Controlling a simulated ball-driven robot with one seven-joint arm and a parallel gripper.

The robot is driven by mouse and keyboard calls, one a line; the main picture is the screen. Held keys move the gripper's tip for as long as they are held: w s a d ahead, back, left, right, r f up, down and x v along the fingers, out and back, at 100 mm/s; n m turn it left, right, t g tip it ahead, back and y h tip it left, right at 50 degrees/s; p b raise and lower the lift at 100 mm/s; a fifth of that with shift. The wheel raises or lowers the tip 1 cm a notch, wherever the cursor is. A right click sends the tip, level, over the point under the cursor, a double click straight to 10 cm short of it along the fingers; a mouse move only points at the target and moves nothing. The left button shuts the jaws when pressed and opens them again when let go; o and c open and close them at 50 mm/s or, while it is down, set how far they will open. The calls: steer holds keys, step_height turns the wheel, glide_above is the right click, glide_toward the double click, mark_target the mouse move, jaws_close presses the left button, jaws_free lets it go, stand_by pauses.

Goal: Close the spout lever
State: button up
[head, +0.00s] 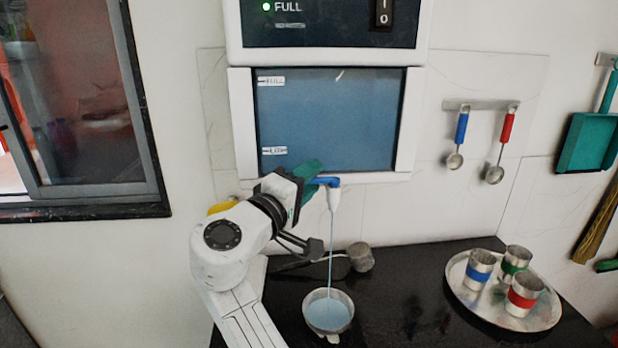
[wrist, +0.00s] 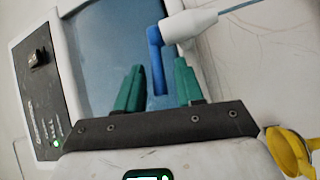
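The water dispenser's blue spout lever (head: 324,181) sits on a white spout (head: 334,199) below the tank. A thin stream of water falls from the spout into a metal bowl (head: 329,329) on the black counter. My gripper (head: 308,172), with green fingers, is at the lever. In the wrist view the gripper (wrist: 159,66) is open, with one finger on each side of the blue lever (wrist: 156,62); the lever reaches between them with a visible gap on both sides. The white spout (wrist: 190,25) leads off to the upper right. My arm covers part of the tank's lower left corner.
A metal tray (head: 455,275) with three banded cups stands on the counter at right. A metal ladle-like vessel (head: 360,257) lies behind the bowl. Two spoons (head: 457,158) hang on the wall. A yellow piece (head: 222,207) shows behind my arm. The space right of the spout is clear.

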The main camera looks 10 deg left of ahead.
steer(key=shift+w+d, duration=0.1)
steer(key=shift+c, duration=0.3)
jaws_close()
steer(key=shift+f, duration=0.1)
steer(key=shift+w+f+m+g+h+b, duration=0.15)
steer(key=shift+m+g+h+b, duration=0.15)
steer(key=shift+h+b, duration=0.45)
steer(key=shift+w+m+b, duration=0.1)
steer(key=shift+m+b, duration=0.2)
steer(key=shift+b, duration=0.05)
steer(key=shift+g+h, duration=0.25)
steer(key=shift+g, duration=0.05)
steer(key=shift+o, duration=0.3)
jaws_free()
steer(key=shift+r, duration=0.2)
